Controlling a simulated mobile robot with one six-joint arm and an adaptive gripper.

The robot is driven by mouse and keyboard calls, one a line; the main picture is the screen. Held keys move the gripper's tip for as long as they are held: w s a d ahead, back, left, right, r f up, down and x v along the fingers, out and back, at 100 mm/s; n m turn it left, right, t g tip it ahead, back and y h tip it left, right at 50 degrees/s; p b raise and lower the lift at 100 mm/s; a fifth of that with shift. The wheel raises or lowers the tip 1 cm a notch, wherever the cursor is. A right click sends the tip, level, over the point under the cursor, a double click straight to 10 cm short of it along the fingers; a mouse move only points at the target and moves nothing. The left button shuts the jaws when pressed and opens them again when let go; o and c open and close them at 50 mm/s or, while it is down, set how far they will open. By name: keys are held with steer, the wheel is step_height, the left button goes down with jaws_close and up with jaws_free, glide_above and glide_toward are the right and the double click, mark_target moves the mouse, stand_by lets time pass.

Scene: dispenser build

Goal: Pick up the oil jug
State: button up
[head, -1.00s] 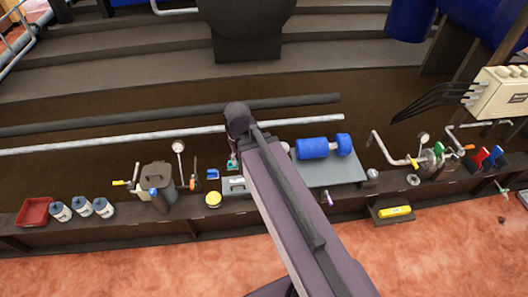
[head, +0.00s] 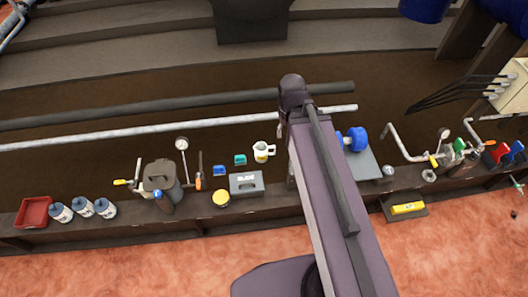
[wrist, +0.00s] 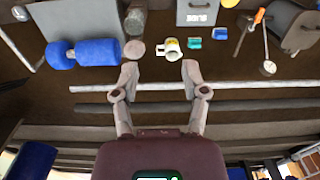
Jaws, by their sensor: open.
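A small white jug (head: 263,151) with a side handle and a yellow label stands on the dark bench in the head view; it looks like the oil jug. It also shows in the wrist view (wrist: 172,48), beyond the gap between my fingertips and apart from them. My gripper (wrist: 159,72) is open and empty, its two fingers spread. In the head view the arm hides my gripper. A dark grey lidded container (head: 161,176) stands farther left on the bench.
Teal (head: 240,160) and blue (head: 219,170) small blocks and a grey box (head: 246,183) lie near the jug. A blue roller (wrist: 97,52) is on its left in the wrist view. A long pale pipe (head: 190,126) runs behind the jug.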

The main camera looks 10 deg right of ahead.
steer(key=shift+d, duration=0.15)
steer(key=shift+o, duration=0.8)
steer(key=shift+d, duration=0.1)
steer(key=o, duration=0.3)
steer(key=shift+d, duration=0.1)
steer(key=shift+o, duration=0.6)
steer(key=shift+w+f, duration=0.15)
steer(key=shift+f, duration=0.05)
steer(key=w+f+b, duration=0.8)
steer(key=f+b, duration=0.3)
steer(key=w+d+f+t+b, duration=0.1)
steer(key=w+f+b, duration=0.8)
steer(key=f+b, duration=0.3)
steer(key=w+f+b, duration=0.9)
steer(key=f+b, duration=0.2)
steer(key=b, duration=0.1)
steer(key=shift+d+f+t, duration=0.15)
steer(key=shift+f+t, duration=0.25)
steer(key=shift+w, duration=0.1)
